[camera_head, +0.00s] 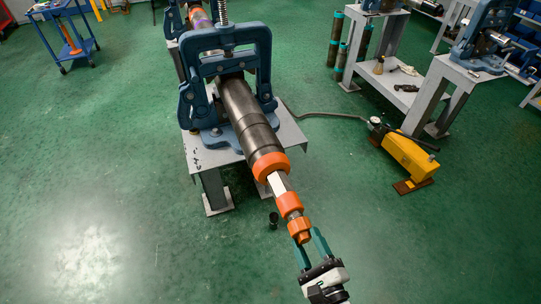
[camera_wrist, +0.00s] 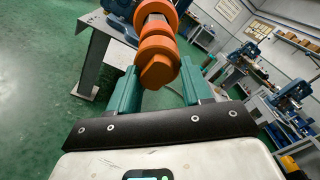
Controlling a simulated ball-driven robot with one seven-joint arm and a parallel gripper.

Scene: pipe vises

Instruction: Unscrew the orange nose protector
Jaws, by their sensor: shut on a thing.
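The orange nose protector (camera_head: 299,228) is at the near end of a long dark pipe tool (camera_head: 249,115), and shows in the wrist view (camera_wrist: 160,68) as a rounded cap with a flat-sided end. My gripper (camera_head: 309,236) is at this end, in line with the tool. In the wrist view its two green fingers (camera_wrist: 159,82) stand on either side of the orange end, shut on it. The exact finger contact is partly hidden. Further orange collars (camera_head: 270,165) sit along the tool behind the protector.
A blue pipe vise (camera_head: 262,48) on a grey stand (camera_head: 292,135) holds the tool. A yellow pump (camera_head: 408,155) with a hose stands on the floor to the right. A blue cart (camera_head: 42,33) is far left. The green floor at the left is clear.

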